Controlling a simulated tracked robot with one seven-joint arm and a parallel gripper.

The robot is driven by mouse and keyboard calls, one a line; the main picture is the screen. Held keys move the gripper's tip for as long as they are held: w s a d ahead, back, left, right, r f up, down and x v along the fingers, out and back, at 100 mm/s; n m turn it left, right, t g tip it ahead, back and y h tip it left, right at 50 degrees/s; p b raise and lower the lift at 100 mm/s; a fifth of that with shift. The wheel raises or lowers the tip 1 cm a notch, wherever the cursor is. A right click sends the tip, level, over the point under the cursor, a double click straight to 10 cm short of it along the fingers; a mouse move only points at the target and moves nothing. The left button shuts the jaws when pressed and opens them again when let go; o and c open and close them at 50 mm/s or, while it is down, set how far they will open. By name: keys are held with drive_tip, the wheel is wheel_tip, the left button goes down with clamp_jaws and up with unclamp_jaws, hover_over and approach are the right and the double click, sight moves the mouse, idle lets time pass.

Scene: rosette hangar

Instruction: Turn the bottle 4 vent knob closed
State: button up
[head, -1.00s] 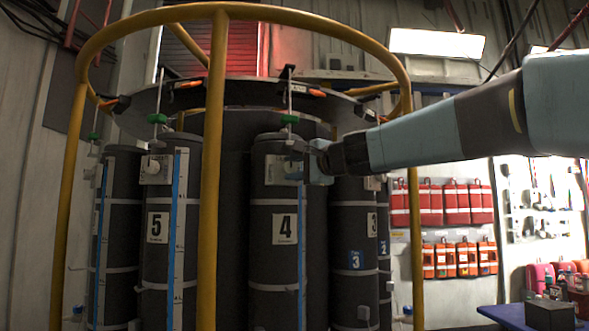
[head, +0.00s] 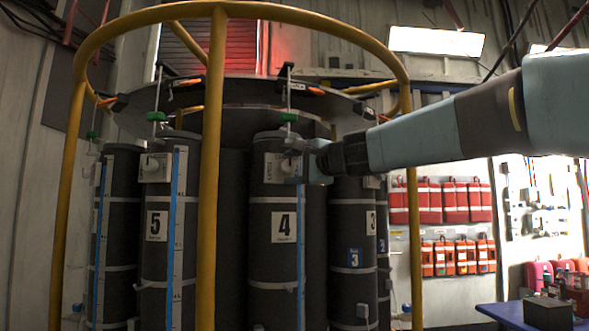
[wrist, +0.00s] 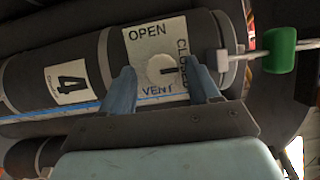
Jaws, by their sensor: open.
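Bottle 4 (head: 262,205) is a dark upright cylinder with a white number label (head: 284,226). Its vent plate (wrist: 140,48) reads OPEN, CLOSED and VENT. The round pale vent knob (wrist: 155,66) sits on that plate, with a dark pointer mark directed toward the word CLOSED. My gripper (wrist: 162,72) has two blue fingers, spread apart, one on each side of the knob. A gap shows between each finger and the knob; how deep the tips reach is unclear. In the head view my gripper (head: 312,166) comes in from the right at the plate.
A yellow rail cage (head: 208,200) surrounds the bottles. Bottle 5 (head: 157,200) stands to the left and bottle 3 (head: 350,210) to the right. A blue table (head: 505,315) is at lower right.

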drive_tip(key=v, duration=1.3)
drive_tip(key=shift+s+d, duration=0.25)
drive_tip(key=shift+s, duration=0.05)
drive_tip(key=shift+f, duration=0.1)
drive_tip(key=s+d+f+n+g+h, duration=0.3)
drive_tip(key=s+f, duration=0.2)
drive_tip(key=f, duration=0.7)
drive_tip(key=s+d+f+n+g+h, duration=0.3)
drive_tip(key=s+f+n+h, duration=0.1)
drive_tip(key=f, duration=0.9)
drive_tip(key=s+d+f+n+g+h, duration=0.3)
drive_tip(key=s+f, duration=0.4)
drive_tip(key=f, duration=0.6)
drive_tip(key=shift+d+n, duration=0.25)
drive_tip(key=shift+n, duration=0.25)
